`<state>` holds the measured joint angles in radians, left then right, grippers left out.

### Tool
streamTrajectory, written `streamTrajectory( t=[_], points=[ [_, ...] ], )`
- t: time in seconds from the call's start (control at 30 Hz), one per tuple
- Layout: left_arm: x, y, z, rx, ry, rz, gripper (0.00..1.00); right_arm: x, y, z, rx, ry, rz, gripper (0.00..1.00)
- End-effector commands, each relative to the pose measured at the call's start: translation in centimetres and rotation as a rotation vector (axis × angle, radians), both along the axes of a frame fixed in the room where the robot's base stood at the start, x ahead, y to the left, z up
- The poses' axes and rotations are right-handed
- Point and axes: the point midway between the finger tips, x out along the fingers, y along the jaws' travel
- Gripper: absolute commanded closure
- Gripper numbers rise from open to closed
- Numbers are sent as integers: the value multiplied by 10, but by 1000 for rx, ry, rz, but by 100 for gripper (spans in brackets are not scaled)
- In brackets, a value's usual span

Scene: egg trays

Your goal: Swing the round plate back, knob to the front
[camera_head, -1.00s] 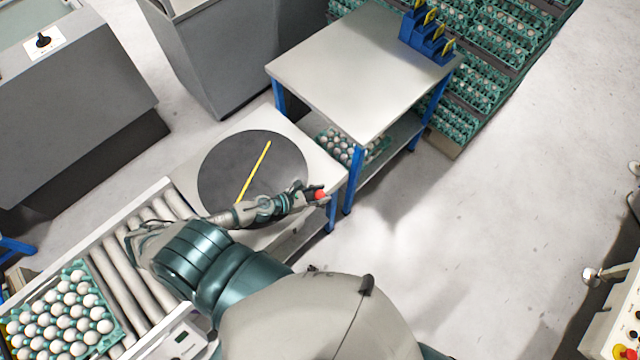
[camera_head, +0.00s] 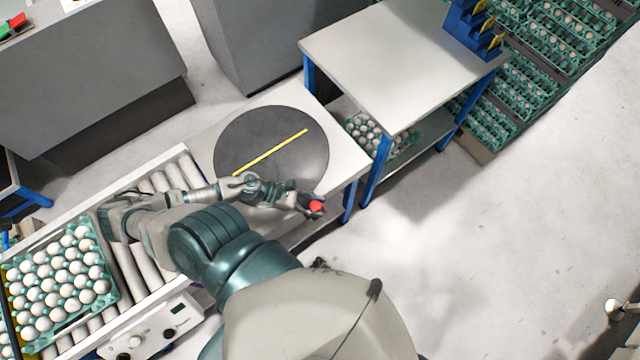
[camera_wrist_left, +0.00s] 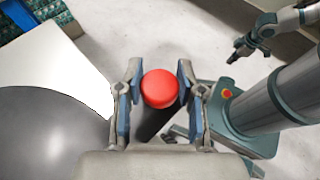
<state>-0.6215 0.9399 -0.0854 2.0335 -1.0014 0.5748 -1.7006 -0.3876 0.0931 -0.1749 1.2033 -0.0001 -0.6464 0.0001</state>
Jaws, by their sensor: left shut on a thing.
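The round plate (camera_head: 240,130) is a dark grey disc with a yellow stripe (camera_head: 270,152), lying on a light table. The red knob (camera_head: 316,207) is at the plate's near right side. In the left wrist view the knob (camera_wrist_left: 160,88) sits between the fingers, on a dark post. My left gripper (camera_head: 303,203) is shut on the knob; it also shows in the left wrist view (camera_wrist_left: 160,104). Part of the plate is hidden by my left arm. My right gripper (camera_wrist_left: 238,52) shows at the upper right of the left wrist view, away from the plate; its finger opening is unclear.
A roller conveyor (camera_head: 130,262) with a tray of eggs (camera_head: 118,290) adjoins the plate's table on the left. A steel table (camera_head: 380,60) with blue legs stands behind right, egg trays (camera_head: 545,75) stacked beyond. Open floor (camera_head: 500,250) lies to the right.

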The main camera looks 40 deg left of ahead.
Motion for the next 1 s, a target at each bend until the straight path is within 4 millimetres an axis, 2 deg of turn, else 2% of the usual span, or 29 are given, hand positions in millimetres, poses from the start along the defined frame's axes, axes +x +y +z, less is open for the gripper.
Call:
streamTrajectory(
  t=[0.03,0.33,0.37,0.4,0.47,0.83,1.0],
  points=[
    [-7,1,-8,7,18,-8,100,0,0,-1,0,0,0,100],
    [-8,0,-8,5,20,-10,100,0,0,0,0,0,0,100],
    [-8,0,-8,5,20,-10,60,0,0,0,0,0,0,100],
    [-8,0,-8,5,21,-10,50,0,0,0,0,0,0,100],
    [-7,0,-8,4,19,-8,36,0,0,0,0,0,1,100],
    [-6,2,-2,3,11,-5,36,1,1,0,3,1,-2,100],
    [-16,20,5,4,13,-2,36,0,0,0,3,1,-1,100]
  ],
)
